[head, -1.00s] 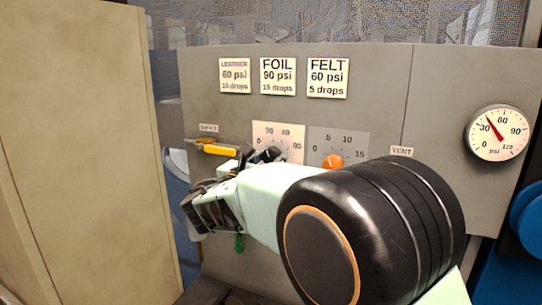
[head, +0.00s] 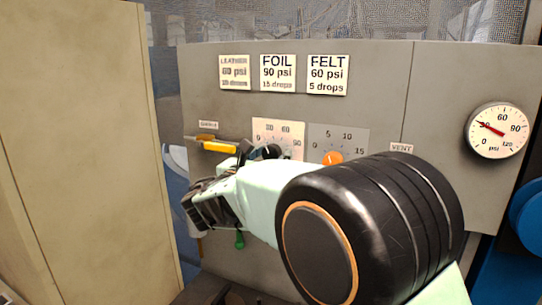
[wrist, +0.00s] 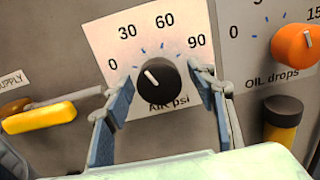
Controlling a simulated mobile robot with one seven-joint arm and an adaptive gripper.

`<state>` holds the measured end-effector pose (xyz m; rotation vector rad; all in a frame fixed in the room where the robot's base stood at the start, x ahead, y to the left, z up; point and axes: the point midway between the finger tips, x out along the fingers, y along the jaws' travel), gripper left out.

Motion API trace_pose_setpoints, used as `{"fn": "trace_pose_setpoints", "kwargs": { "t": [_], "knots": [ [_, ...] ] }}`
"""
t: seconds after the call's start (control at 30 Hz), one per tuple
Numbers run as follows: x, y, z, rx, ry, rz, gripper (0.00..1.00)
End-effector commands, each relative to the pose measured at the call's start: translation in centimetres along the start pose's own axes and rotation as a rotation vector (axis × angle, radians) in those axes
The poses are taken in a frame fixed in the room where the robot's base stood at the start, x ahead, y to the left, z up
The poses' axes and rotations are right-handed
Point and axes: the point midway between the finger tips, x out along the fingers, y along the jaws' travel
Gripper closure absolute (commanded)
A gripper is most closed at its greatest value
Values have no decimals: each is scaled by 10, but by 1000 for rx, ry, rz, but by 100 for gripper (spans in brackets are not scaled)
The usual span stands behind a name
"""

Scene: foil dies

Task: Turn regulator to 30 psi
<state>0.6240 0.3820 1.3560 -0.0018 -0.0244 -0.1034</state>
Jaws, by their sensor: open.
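The regulator is a black knob (wrist: 158,80) on a white dial plate marked 0, 30, 60, 90 and AIR psi. Its white pointer line is turned to the upper left, between 0 and 30. My gripper (wrist: 162,82) is open, one blue-grey finger on each side of the knob, with narrow gaps showing. In the head view my gripper (head: 258,152) is at the dial plate (head: 290,128), and my arm partly hides it. The round psi gauge (head: 498,131) at right has its red needle pointing left and slightly up, at about 30.
An orange oil drops knob (wrist: 296,43) is right of the regulator. A yellow supply lever (wrist: 40,117) is at left. Signs for leather, foil (head: 278,74) and felt are above. A vent label (head: 401,148) is right. A tall beige panel (head: 80,150) stands at left.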

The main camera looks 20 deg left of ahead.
Motion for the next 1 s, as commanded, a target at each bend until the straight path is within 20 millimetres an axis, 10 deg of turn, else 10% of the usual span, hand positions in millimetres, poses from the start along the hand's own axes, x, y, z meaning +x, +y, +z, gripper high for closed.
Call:
{"fn": "trace_pose_setpoints", "kwargs": {
  "t": [0.6,1.0],
  "knots": [
    [-104,0,0,0,1,2,48],
    [-120,0,0,0,1,0,48]
  ]
}}
